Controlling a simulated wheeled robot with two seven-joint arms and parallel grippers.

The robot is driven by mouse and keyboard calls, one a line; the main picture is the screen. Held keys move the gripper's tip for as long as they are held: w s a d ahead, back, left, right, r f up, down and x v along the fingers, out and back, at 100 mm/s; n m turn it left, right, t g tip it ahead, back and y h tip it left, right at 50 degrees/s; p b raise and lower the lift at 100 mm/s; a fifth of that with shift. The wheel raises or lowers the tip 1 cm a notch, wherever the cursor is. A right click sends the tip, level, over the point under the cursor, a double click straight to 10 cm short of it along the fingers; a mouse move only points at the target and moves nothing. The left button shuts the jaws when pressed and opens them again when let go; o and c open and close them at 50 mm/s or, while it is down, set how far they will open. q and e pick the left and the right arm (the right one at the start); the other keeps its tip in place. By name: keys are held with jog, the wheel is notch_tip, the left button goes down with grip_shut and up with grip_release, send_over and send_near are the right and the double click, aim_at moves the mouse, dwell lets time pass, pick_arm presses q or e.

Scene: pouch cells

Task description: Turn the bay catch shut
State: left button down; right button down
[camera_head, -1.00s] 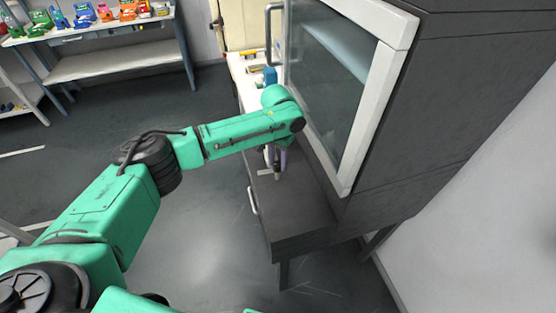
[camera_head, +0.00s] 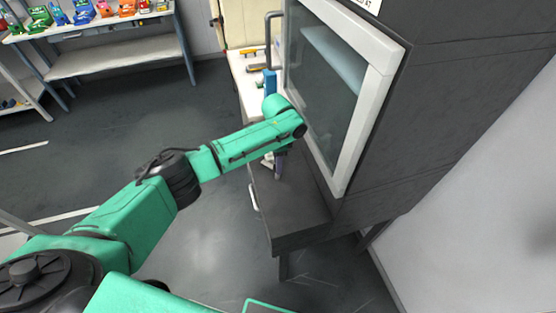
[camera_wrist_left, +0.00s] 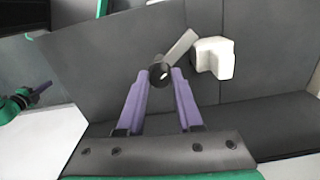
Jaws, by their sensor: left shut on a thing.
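The bay catch (camera_wrist_left: 179,48) is a flat pale grey lever on a dark round hub, against a dark grey panel in the left wrist view. It stands tilted up to the right. My left gripper (camera_wrist_left: 167,74) has its two purple fingers closed around the hub at the lever's lower end. In the head view the left gripper (camera_head: 279,163) is small, beside the cabinet's front above a dark ledge, and the forearm partly hides it. A green part with a purple finger (camera_wrist_left: 38,92), apparently my right gripper, shows at the left of the wrist view; its jaws are unclear.
A white block-like fitting (camera_wrist_left: 213,57) sticks out just right of the catch. The glazed cabinet door (camera_head: 352,125) with a white frame rises to the right of my arm. A dark ledge (camera_head: 292,215) lies below. A shelf (camera_head: 115,58) stands far left; the floor between is clear.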

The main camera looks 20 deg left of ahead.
pick_arm(q)
jog(key=m, duration=0.3)
jog(key=shift+r+m, duration=0.15)
jog(key=shift+m, duration=0.15)
jog(key=shift+m+p, duration=0.4)
jog(key=shift+m, duration=1.6)
jog(key=shift+w, duration=0.1)
jog(key=c, duration=0.8)
grip_release()
jog(key=shift+o, duration=1.2)
notch_tip(320, 180, up, 14)
jog(key=b, duration=0.2)
jog(key=shift+r, duration=0.25)
